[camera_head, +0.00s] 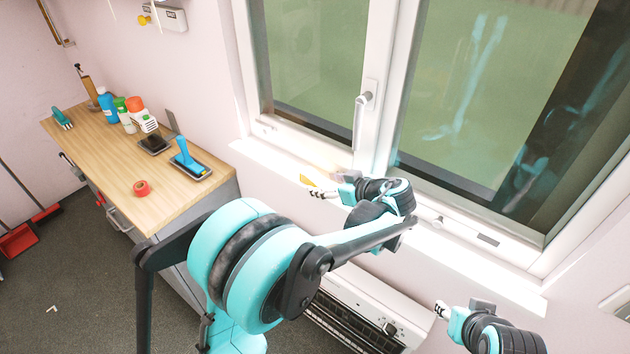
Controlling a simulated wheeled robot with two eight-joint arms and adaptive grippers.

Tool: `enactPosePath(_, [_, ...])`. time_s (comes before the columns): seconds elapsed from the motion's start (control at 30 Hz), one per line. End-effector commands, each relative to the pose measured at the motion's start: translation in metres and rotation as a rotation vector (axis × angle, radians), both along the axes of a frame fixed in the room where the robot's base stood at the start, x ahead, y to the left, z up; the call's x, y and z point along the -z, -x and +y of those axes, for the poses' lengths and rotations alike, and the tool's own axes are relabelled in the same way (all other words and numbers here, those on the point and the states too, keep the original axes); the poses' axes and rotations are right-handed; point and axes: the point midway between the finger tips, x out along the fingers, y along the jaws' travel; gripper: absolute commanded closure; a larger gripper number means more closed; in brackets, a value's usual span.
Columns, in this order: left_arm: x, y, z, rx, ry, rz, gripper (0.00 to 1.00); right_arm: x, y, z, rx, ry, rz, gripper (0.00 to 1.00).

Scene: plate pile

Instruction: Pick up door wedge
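A small yellow-orange wedge-shaped piece (308,180), which looks like the door wedge, is on the white window sill (275,160). My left gripper (314,193) is over the sill close beside it, with its fingertips just below and right of the piece in the picture. The fingers are too small here to show a gap, and I cannot tell whether they touch the piece. My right gripper (438,310) is at the lower right, in front of the wall and away from the wedge. Its finger opening is also unclear.
A white heater (350,310) stands below the sill. The window handle (360,115) juts out above my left gripper.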

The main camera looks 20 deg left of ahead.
Motion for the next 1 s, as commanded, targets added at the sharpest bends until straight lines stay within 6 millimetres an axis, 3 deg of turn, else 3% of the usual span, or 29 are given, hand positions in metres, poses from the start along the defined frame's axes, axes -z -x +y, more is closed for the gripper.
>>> enactPosePath(0.03, [0.000,0.000,0.000,0.000,0.000,0.000,0.55,0.000,0.000,0.000,0.000,0.000,0.000,0.60])
enactPosePath(0.17, [0.000,0.000,0.000,0.000,0.000,0.000,0.89,0.000,0.000,0.000,0.000,0.000,0.000,0.60])
enactPosePath(0.2, [0.000,0.000,0.000,0.000,0.000,0.000,0.93,0.000,0.000,0.000,0.000,0.000,0.000,0.60])
enactPosePath(0.67, [-0.005,0.000,0.000,0.000,0.000,0.000,0.94,-0.002,0.000,0.000,0.000,0.000,0.000,0.60])
enactPosePath(0.93, [-0.045,0.000,0.000,0.000,0.000,0.000,0.94,-0.018,0.000,0.000,0.000,0.000,0.000,0.60])
enactPosePath(1.0, [-0.051,0.011,-0.010,0.004,0.000,0.000,0.94,-0.021,0.000,0.000,0.000,0.000,0.000,0.60])
